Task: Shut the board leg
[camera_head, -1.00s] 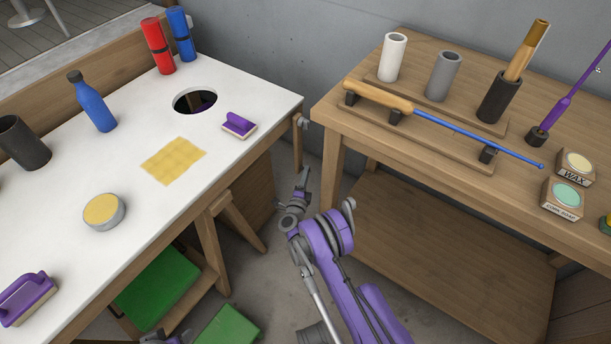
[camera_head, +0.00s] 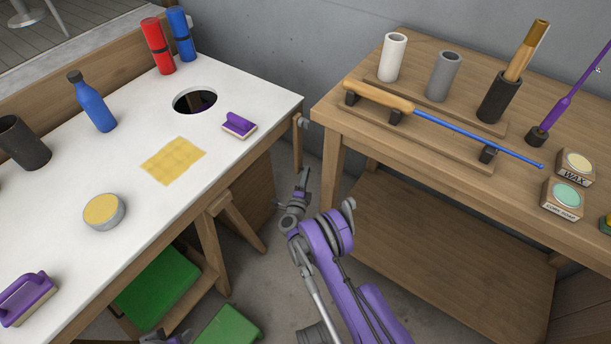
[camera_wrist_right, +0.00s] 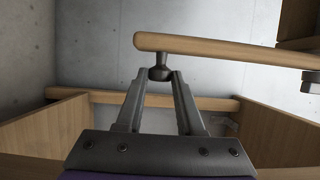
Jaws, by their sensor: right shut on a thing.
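The board leg is a wooden bar (camera_head: 297,147) at the right corner of the white board, with a grey fitting near its top. In the right wrist view the leg (camera_wrist_right: 225,48) crosses the upper part of the picture, and a dark knob (camera_wrist_right: 160,73) sticks out below its near end. My right gripper (camera_head: 304,178) is just below the leg in the head view. In the right wrist view its fingertips (camera_wrist_right: 160,80) are shut on the knob. A small part of my left arm shows at the bottom edge; its fingers cannot be made out.
The white board (camera_head: 130,250) bears a blue bottle (camera_head: 92,103), tins, brushes and a yellow cloth (camera_head: 173,160). The wooden workbench (camera_head: 450,185) stands close on the right, with a lower shelf. Green boxes (camera_head: 157,287) lie under the board. A narrow floor gap surrounds my right arm.

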